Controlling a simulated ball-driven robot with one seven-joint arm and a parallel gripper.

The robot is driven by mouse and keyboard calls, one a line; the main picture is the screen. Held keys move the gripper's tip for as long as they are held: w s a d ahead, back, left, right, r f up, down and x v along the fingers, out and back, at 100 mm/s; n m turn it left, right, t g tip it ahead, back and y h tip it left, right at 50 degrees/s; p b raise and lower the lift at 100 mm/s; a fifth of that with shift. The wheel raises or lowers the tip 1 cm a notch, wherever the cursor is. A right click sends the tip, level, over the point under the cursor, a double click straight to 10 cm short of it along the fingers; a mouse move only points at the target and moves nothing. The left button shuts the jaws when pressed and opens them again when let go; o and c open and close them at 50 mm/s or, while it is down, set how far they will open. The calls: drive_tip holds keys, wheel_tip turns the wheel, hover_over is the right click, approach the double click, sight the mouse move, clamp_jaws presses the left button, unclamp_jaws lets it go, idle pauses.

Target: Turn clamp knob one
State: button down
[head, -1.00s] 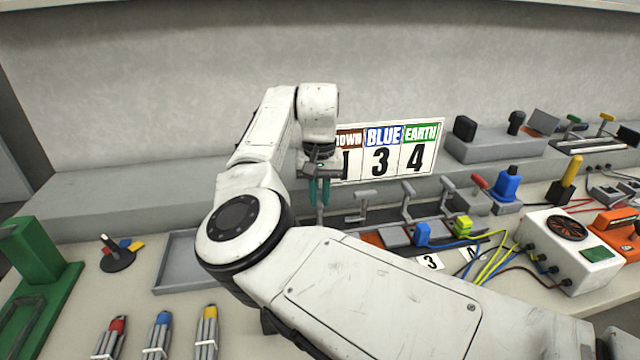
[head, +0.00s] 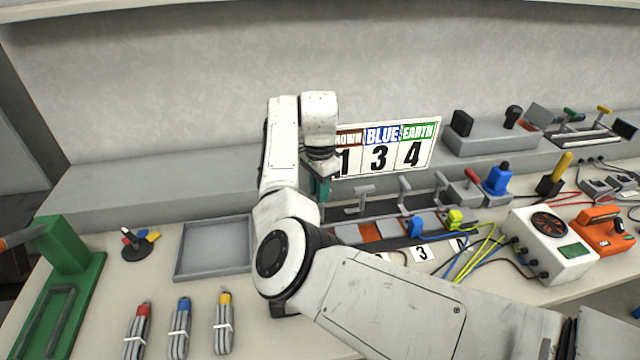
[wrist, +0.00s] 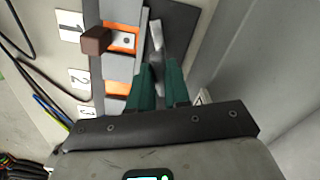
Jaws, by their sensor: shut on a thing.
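My gripper (head: 320,190) has dark green fingers and hangs at the left end of the clamp row in the head view. In the wrist view the fingers (wrist: 158,88) are shut on a grey clamp knob (wrist: 156,36), whose bar points up the picture between and beyond the fingertips. The knob stands beside the slot labelled 1, where a brown block (wrist: 96,40) sits next to an orange terminal (wrist: 122,40). In the head view my arm mostly hides this knob. More grey T-shaped knobs (head: 364,194) stand along the row to the right.
A sign (head: 386,147) reading brown 1, blue 3, earth 4 stands behind the row. Blue (head: 416,226) and yellow-green (head: 455,218) plugs sit farther right, with cables to a white fan box (head: 548,245). An empty grey tray (head: 215,249) lies left of my arm.

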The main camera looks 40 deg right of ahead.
drive_tip(key=shift+w+m+p, duration=0.15)
drive_tip(key=shift+m+p, duration=0.4)
drive_tip(key=shift+m, duration=1.75)
drive_tip(key=c, duration=1.1)
unclamp_jaws()
wheel_tip(320, 180, up, 11)
drive_tip(key=shift+f+b, duration=0.1)
drive_tip(key=shift+b, duration=0.3)
